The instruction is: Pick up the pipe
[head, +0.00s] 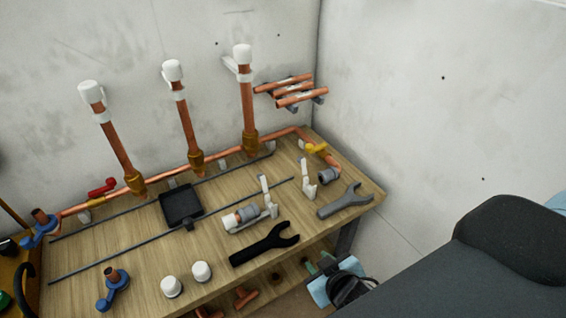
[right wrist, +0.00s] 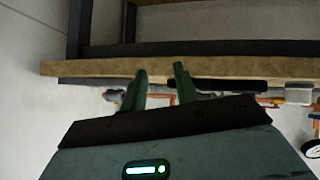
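Several loose copper pipes (head: 290,90) lie side by side on a wall rack at the back corner. A long copper pipe line (head: 225,152) runs along the back of the bench (head: 130,245), with three upright white-capped copper pipes (head: 186,125) rising from it. I cannot tell which pipe the task means. My right gripper (head: 319,264) is low in front of the bench's front edge, away from the racked pipes. In the right wrist view its two green fingers (right wrist: 160,72) are apart with nothing between them. My left gripper is not in view.
My dark arm covers the lower right.

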